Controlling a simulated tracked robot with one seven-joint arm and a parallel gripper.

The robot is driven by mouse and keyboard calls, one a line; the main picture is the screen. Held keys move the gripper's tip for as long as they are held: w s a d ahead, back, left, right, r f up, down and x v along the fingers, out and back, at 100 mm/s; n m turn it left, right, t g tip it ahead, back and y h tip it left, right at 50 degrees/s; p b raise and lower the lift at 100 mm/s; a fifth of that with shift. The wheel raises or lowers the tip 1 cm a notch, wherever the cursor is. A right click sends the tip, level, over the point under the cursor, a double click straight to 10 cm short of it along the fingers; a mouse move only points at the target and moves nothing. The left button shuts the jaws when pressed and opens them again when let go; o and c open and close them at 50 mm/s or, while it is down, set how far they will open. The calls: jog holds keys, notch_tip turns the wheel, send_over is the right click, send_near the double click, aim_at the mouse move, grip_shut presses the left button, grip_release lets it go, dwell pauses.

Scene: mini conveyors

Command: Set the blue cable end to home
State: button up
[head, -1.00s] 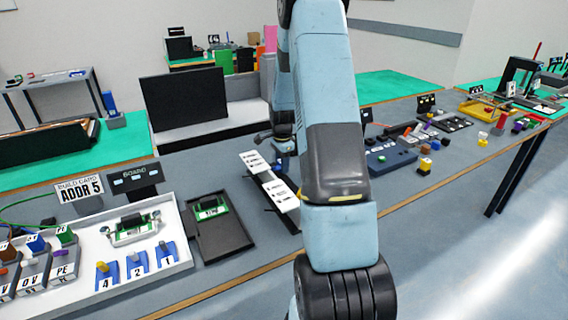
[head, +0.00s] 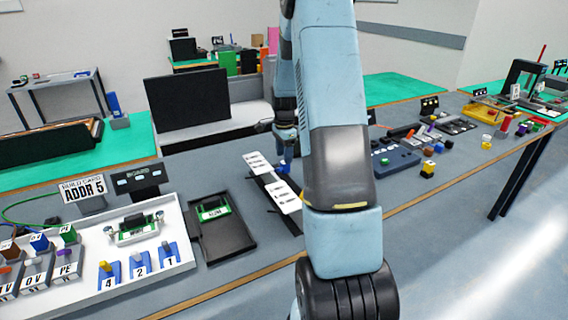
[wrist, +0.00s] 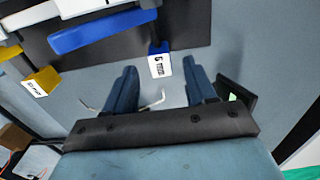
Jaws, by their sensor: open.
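A blue block (head: 39,242), likely the blue cable end, sits on the 0V holder (head: 36,268) at the left of the head view, between a brown block and a green one. A cable runs behind them; which block it joins is unclear. My gripper (head: 286,158) is far to its right, pointing down near the white labelled strip (head: 257,163). In the wrist view my gripper (wrist: 160,66) is open, with no object held. A small labelled block with a blue top (wrist: 159,58) lies beyond the fingertips, in line with the gap.
A white tray (head: 185,262) holds a board and blue switches marked 4, 2 and 1. A dark tray (head: 243,240) lies beside it. A blue panel (head: 398,160) with knobs stands on the right. In the wrist view a yellow block (wrist: 42,82) is at left.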

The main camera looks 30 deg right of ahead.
notch_tip(320, 180, up, 8)
jog(key=shift+r, duration=0.15)
jog(key=shift+a, duration=0.1)
dwell(0.5)
jog(key=s+a+r+n+t, duration=0.3)
jog(key=s+a+r+n, duration=0.6)
jog(key=s+a+r, duration=0.55)
jog(key=s+a+r+n+t, duration=0.1)
jog(key=s+a+r+n, duration=0.1)
jog(key=s, duration=0.7)
jog(key=s+a+r+n+t, duration=0.1)
jog(key=s+a+r+n, duration=0.1)
jog(key=s+a+n, duration=0.3)
jog(key=shift+s+n+t, duration=0.3)
jog(key=shift+s+n, duration=1)
jog(key=shift+s, duration=0.55)
